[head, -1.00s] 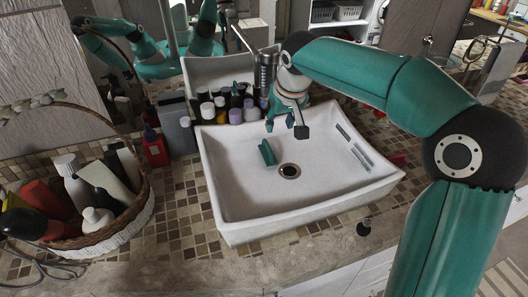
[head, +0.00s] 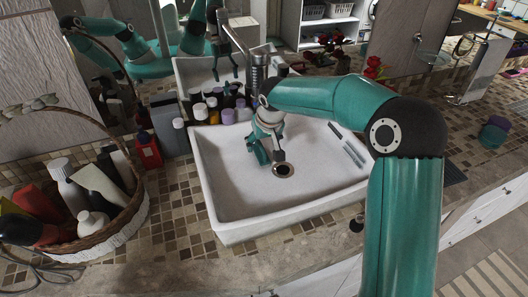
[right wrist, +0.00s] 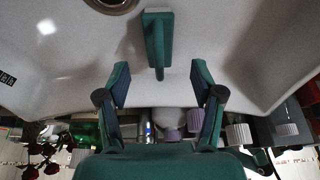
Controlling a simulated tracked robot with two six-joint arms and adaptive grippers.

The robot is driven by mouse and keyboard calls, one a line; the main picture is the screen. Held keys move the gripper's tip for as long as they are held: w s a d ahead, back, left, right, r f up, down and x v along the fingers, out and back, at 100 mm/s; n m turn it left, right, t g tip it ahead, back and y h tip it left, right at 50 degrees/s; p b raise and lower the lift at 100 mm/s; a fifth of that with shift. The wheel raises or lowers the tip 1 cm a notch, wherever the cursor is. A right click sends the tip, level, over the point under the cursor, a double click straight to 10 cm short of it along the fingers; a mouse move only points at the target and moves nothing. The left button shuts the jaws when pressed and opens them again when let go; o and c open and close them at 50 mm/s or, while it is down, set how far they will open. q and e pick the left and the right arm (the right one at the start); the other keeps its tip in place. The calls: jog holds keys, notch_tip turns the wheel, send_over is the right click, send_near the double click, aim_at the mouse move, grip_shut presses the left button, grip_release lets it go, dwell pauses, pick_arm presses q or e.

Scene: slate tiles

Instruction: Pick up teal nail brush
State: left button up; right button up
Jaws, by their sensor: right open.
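The teal nail brush (right wrist: 157,45) lies in the white sink (head: 235,200), near the drain (head: 283,169). In the right wrist view it is ahead of my fingertips, roughly centred across the gap, its handle pointing toward my gripper. My right gripper (right wrist: 160,77) is open and empty, with a finger on each side of the gap. In the head view my right gripper (head: 268,150) is low over the sink, just left of the drain, and partly hides the brush. My left gripper is not in view.
Several bottles (head: 228,115) crowd the sink's back-left edge beside the tap (head: 257,75). A red bottle (head: 148,150) stands left of the sink. A wicker basket (head: 128,215) of toiletries is at the far left. The front of the basin is clear.

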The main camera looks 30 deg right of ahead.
aim_at(261, 154)
jog(key=shift+p+x, duration=0.3)
jog(key=shift+x, duration=0.5)
jog(key=p+x, duration=0.1)
jog(key=x, duration=0.3)
jog(key=shift+f, duration=0.2)
jog(key=shift+s, duration=0.1)
jog(key=shift+c, duration=0.2)
jog(key=c, duration=1.2)
jog(key=shift+r, duration=0.25)
